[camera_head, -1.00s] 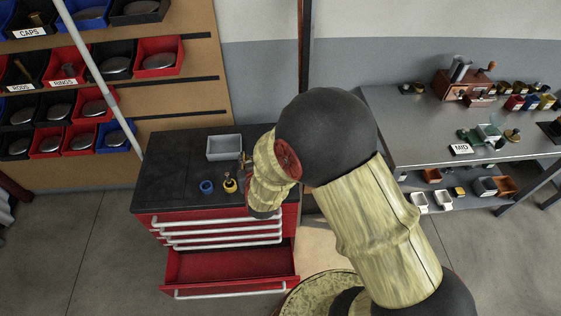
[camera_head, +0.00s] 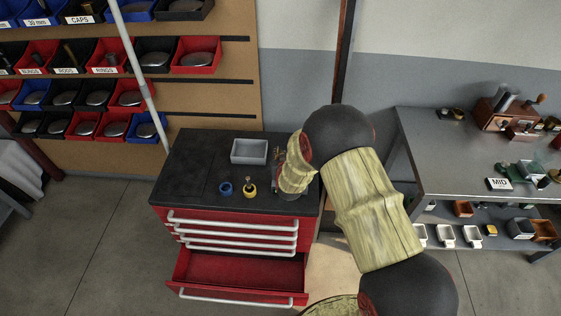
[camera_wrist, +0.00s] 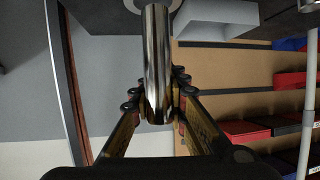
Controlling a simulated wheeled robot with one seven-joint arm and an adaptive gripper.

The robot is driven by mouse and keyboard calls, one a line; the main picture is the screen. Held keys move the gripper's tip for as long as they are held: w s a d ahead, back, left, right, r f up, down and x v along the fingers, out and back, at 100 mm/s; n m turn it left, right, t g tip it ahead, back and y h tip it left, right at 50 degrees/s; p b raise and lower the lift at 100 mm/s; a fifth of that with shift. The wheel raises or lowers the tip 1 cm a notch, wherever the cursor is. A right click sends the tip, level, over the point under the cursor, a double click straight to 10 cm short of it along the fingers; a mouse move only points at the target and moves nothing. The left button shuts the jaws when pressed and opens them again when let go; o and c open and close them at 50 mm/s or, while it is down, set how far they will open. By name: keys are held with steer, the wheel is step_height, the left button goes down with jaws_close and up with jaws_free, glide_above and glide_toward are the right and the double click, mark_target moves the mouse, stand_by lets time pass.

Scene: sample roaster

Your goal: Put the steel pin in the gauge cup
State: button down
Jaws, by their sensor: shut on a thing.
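My gripper (camera_wrist: 157,98) is shut on a shiny steel pin (camera_wrist: 157,55) in the wrist view. The pin sticks out past the fingertips. In the head view my gripper (camera_head: 279,156) shows small above the right part of the black cabinet top, partly hidden by my arm; the pin cannot be made out there. A small blue cup (camera_head: 225,189) and a small yellow cup (camera_head: 249,190) stand left of my arm on that top. A dark knob or peg shows in the yellow one. I cannot tell which is the gauge cup.
A grey tray (camera_head: 234,157) sits at the back of the cabinet top (camera_head: 190,165), whose left side is clear. The bottom red drawer (camera_head: 235,268) stands open. A pole (camera_head: 138,65) and a bin wall are at left. A grey bench (camera_head: 440,160) stands at right.

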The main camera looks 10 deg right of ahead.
steer(key=shift+w+d+f+b, duration=0.1)
steer(key=shift+w+f+b, duration=0.1)
steer(key=shift+f, duration=0.45)
steer(key=shift+w+f+b, duration=0.15)
steer(key=shift+f+b, duration=0.05)
steer(key=shift+f, duration=0.5)
steer(key=shift+w+d+f+b, duration=0.1)
steer(key=shift+w+f+b, duration=0.1)
steer(key=shift+f, duration=0.45)
steer(key=shift+f, duration=0.2)
steer(key=c, duration=1.8)
jaws_free()
steer(key=shift+s, duration=0.1)
steer(key=shift+o, duration=0.3)
steer(key=shift+r, duration=0.15)
